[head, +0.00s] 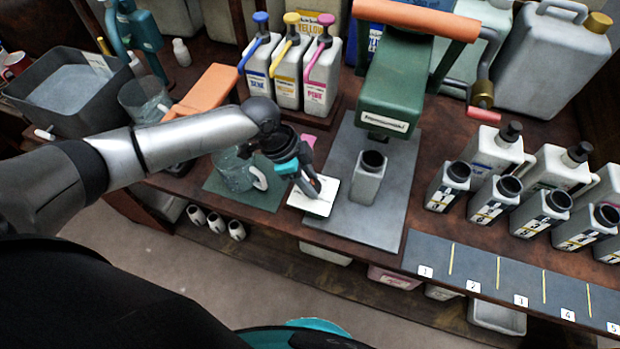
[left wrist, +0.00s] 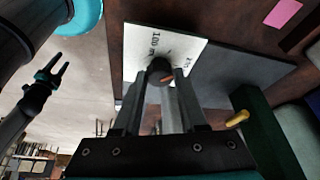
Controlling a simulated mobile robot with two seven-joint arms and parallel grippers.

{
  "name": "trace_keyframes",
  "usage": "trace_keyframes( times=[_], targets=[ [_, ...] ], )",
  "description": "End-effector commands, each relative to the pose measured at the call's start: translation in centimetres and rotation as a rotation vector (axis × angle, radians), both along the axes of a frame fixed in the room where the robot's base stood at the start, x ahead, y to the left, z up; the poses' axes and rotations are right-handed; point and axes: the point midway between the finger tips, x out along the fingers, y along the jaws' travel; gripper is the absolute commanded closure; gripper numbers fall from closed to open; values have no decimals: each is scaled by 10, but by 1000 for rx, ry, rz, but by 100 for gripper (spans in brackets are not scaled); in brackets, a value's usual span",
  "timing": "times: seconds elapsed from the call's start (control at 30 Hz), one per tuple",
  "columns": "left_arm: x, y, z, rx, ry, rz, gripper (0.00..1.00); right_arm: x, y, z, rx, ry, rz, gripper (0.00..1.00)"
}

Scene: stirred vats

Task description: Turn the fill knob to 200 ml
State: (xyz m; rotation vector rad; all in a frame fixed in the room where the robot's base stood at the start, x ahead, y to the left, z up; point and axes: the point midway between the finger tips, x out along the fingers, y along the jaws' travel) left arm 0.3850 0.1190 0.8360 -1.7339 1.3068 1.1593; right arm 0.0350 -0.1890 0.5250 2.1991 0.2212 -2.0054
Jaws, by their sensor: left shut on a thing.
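The fill knob (left wrist: 160,70) is a small dark knob with an orange mark, standing on a white dial plate (left wrist: 138,66) with printed text that reads "100 ml". A second label on the plate is too small to read. In the head view the dial plate (head: 318,206) lies at the left front edge of the grey filling base (head: 375,225). My left gripper (head: 310,186) points down over the plate, hiding the knob there. In the left wrist view the left gripper (left wrist: 163,84) is shut on the knob. My right gripper (left wrist: 50,74) shows with fingers apart, empty, away from the table.
An open grey bottle (head: 368,180) stands on the base, right of the plate, under the green filler head (head: 393,95). A glass jug (head: 236,172) is close to the left of my gripper. Several bottles (head: 447,187) line the right side behind numbered slots.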

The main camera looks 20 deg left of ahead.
Motion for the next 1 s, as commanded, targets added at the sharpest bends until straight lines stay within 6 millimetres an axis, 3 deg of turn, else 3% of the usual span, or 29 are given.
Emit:
trace_keyframes(
  times=[0.6,1.0],
  targets=[
    [5,-1,-2,-1,0,-548,100,0,0,-24,1,0,-1,50],
    [6,-1,-1,-1,1,-727,100,0,1,-32,1,0,-2,50]
  ],
)
